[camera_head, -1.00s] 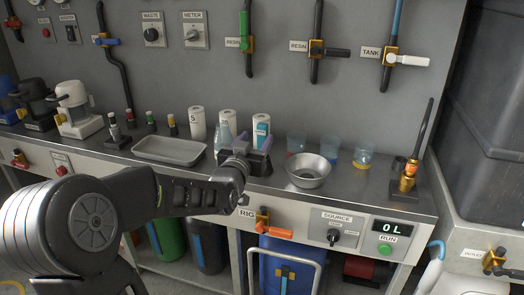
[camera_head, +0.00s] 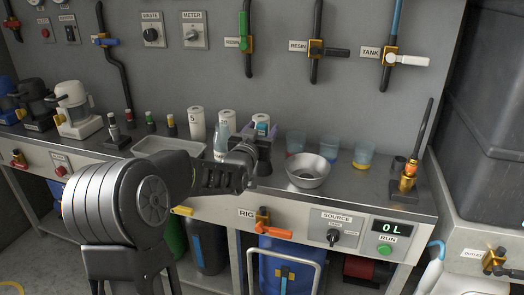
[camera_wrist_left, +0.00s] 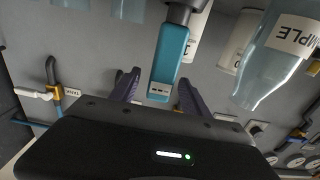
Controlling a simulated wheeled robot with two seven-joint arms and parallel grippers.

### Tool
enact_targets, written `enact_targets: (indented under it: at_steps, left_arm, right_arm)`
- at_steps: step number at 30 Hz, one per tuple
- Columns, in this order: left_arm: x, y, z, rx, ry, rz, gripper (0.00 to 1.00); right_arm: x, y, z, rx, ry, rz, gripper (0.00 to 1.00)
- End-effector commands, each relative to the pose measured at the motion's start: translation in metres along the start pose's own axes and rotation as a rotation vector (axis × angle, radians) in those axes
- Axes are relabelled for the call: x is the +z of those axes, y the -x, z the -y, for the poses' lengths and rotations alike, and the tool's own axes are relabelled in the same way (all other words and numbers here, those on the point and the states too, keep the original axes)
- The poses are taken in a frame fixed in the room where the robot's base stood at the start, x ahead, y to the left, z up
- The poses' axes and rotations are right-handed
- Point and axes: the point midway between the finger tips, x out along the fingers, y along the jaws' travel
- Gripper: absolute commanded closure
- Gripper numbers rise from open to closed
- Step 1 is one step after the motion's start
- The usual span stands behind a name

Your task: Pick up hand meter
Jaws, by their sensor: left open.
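The hand meter, which I take to be the teal slim device (camera_wrist_left: 168,62), stands in a dark holder (camera_wrist_left: 180,12) and shows upside down in the left wrist view. In the head view only its pale and teal top (camera_head: 261,121) shows above my left gripper (camera_head: 262,143). The gripper is open. In the left wrist view its two dark fingers (camera_wrist_left: 157,88) stand either side of the meter. I cannot tell whether either finger touches it. The holder is mostly hidden behind the gripper in the head view. My right gripper is not in view.
A clear sample bottle (camera_wrist_left: 280,52) stands close beside the meter. White bottles (camera_head: 197,124) are behind, a tray (camera_head: 160,144) is left, and a metal bowl (camera_head: 308,170) and cups (camera_head: 328,148) are right. Bare counter (camera_head: 345,192) lies right of the bowl.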

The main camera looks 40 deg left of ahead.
Motion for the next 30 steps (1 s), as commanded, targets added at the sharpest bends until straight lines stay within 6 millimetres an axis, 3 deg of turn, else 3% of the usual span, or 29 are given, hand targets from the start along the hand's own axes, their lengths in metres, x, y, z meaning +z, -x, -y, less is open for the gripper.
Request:
enact_targets:
  at_steps: [14, 30]
  left_arm:
    - [0.0, 0.0005, 0.0001, 0.0, -0.001, 0.0, 0.45]
    - [0.0, 0.0006, 0.0, 0.0, -0.001, 0.0, 0.88]
  right_arm:
    - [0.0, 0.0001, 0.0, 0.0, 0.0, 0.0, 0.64]
    - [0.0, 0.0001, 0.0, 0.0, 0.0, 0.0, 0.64]
